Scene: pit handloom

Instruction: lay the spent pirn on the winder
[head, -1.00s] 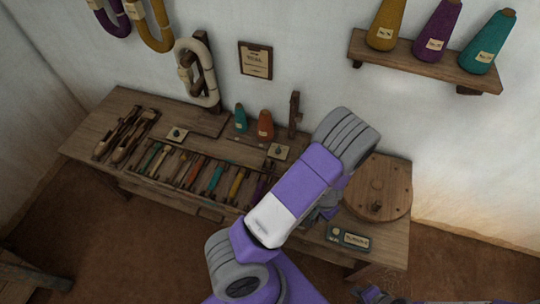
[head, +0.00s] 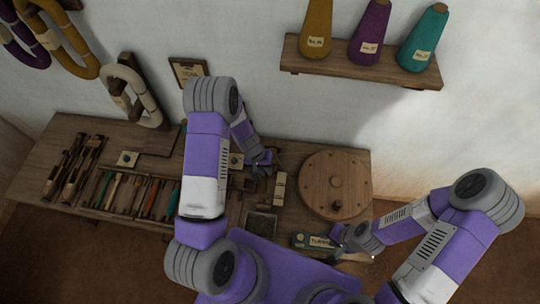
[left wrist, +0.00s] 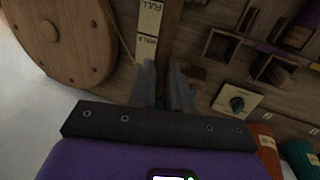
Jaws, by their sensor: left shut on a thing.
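The winder shows a round wooden wheel (head: 325,180) with a crank knob at the right of the bench; the wheel also shows in the left wrist view (left wrist: 75,55). My left gripper (head: 262,165) is just left of the wheel, near a cream label strip (head: 280,188). In the left wrist view its fingers (left wrist: 167,90) are close together over the wood beside that strip.
A row of pirns (head: 130,192) lies in a slotted rack on the left, beside dark shuttles (head: 72,168). A labelled block (head: 318,241) lies at the front edge by my right gripper. A wall shelf (head: 360,66) holds three yarn cones.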

